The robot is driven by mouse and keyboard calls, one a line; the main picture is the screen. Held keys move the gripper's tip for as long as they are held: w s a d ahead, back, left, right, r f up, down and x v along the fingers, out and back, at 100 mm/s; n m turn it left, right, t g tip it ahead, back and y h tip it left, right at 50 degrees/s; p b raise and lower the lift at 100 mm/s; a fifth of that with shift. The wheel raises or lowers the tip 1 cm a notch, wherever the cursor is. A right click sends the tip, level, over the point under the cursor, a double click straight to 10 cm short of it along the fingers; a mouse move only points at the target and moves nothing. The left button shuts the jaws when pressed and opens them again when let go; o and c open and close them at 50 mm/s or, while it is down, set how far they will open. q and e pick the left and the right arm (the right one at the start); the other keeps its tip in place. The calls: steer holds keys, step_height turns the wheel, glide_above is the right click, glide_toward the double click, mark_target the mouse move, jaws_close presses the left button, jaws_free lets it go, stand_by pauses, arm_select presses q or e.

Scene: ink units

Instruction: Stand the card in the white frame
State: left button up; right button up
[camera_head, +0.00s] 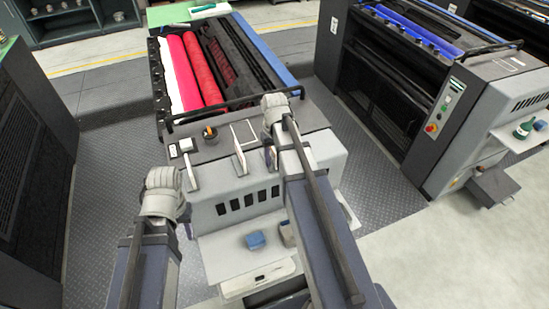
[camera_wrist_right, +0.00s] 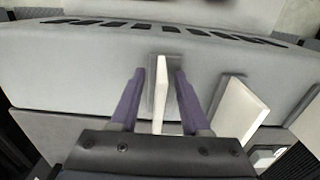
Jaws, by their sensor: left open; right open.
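A thin white upright card (camera_wrist_right: 160,88) stands on a grey strip in the right wrist view. My right gripper (camera_wrist_right: 158,76) is open, with one purple finger on each side of it and visible gaps. In the head view this card (camera_head: 272,157) is mostly hidden beside my right arm. Another white upright piece (camera_wrist_right: 240,108) stands to its right in the wrist view, and it shows in the head view (camera_head: 240,161). The white frame (camera_head: 235,134) is a flat outline on the grey ledge behind it. My left gripper (camera_head: 165,192) is open at the left, fingers mostly hidden.
Another upright white piece (camera_head: 193,172) stands at the ledge's left, near my left gripper. Red and white rollers (camera_head: 190,70) lie further back. A blue item (camera_head: 256,240) rests on the lower front shelf.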

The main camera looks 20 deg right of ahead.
jaws_close()
stand_by(0.6)
